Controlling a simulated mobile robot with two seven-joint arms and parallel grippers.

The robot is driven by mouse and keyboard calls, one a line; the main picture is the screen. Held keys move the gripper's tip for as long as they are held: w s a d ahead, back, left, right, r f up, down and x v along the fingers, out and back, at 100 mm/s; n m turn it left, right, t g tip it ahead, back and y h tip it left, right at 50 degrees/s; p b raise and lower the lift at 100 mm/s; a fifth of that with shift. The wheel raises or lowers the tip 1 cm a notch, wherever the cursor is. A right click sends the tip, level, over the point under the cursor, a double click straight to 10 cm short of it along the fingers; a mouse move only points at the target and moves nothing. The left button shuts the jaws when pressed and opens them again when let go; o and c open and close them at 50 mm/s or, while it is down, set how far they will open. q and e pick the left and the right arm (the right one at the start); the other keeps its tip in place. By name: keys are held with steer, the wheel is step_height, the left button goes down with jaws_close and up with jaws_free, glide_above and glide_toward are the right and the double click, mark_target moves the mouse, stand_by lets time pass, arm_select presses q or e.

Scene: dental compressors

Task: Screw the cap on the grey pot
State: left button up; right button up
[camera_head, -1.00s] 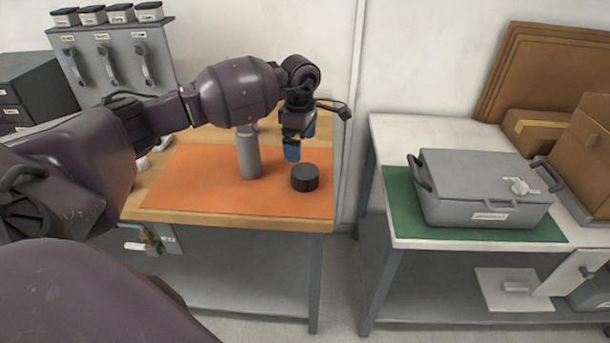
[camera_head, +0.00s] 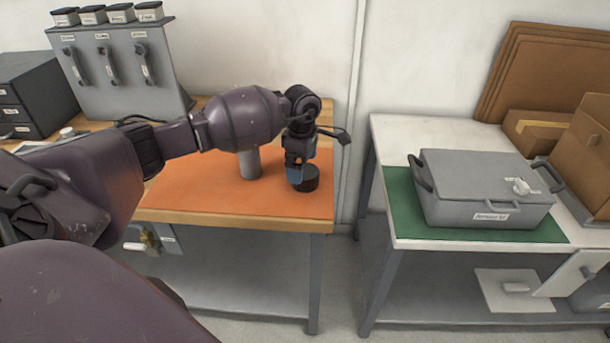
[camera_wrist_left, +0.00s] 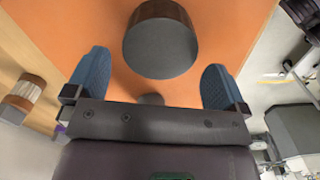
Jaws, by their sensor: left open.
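The grey pot (camera_head: 250,164) is a plain upright cylinder on the orange mat, partly hidden behind my left arm in the head view. A dark round cap (camera_head: 311,178) lies on the mat to its right; it also shows large, with a grey flat top, in the left wrist view (camera_wrist_left: 160,45). My left gripper (camera_head: 298,176) is open, with blue fingertips low at the cap and covering part of it. In the left wrist view its fingers (camera_wrist_left: 154,82) are wide apart with nothing held; the cap appears ahead of them. Contact cannot be told. My right gripper is out of view.
The orange mat (camera_head: 200,188) covers the front of the wooden bench. A grey cabinet with handles (camera_head: 118,68) stands at the back left. To the right, across a gap, a second table bears a green mat (camera_head: 405,205) and a grey lidded case (camera_head: 485,185).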

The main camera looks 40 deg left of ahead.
arm_select(q)
step_height(320, 180, down, 4)
steer(key=shift+w+d+f, duration=0.1)
steer(key=shift+d, duration=0.05)
stand_by(0.3)
steer(key=c, duration=0.9)
step_height(320, 180, up, 20)
steer(key=shift+p, duration=0.35)
